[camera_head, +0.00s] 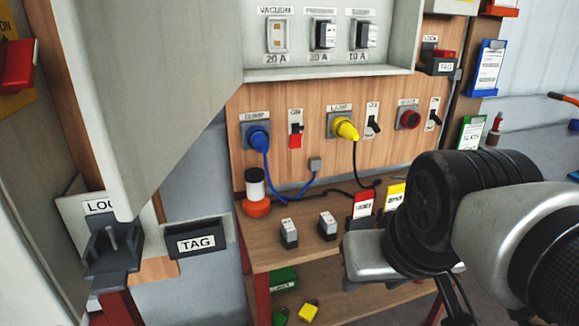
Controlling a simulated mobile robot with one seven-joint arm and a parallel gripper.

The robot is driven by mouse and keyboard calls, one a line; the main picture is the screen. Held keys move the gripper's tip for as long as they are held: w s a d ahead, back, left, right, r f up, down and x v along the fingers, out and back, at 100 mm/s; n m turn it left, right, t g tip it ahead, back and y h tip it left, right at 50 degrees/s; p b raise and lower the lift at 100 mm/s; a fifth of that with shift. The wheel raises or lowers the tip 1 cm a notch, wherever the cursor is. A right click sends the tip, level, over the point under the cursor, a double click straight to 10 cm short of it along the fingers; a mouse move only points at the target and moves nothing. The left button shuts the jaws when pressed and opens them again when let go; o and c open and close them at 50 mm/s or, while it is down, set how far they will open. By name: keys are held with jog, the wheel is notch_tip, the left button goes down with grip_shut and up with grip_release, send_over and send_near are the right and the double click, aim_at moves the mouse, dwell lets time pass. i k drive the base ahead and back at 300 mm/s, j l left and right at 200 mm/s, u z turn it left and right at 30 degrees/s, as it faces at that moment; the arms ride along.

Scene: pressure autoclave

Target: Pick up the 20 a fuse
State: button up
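Two small dark grey fuses with white labels stand on the wooden bench shelf, a left one (289,233) and a right one (327,226). Their ratings are too small to read, so I cannot tell which is the 20 A fuse. Above, the holder marked VACUUM 20 A (277,36) shows no dark fuse body, while the 30 A fuse (325,36) and the 10 A fuse (366,37) sit in their holders. My gripper (362,258) is just right of the right fuse, apparently apart from it. Its fingers are not clearly visible.
Red (362,205) and yellow (395,197) tags stand behind my gripper. An open grey door (150,90) juts out at left.

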aim_at(327, 226)
jog(key=i+l+u, duration=0.2)
jog(key=u, duration=0.15)
jog(key=i+l+u, duration=0.15)
jog(key=u, duration=0.2)
jog(key=l+u, duration=0.35)
jog(key=i+l, duration=0.05)
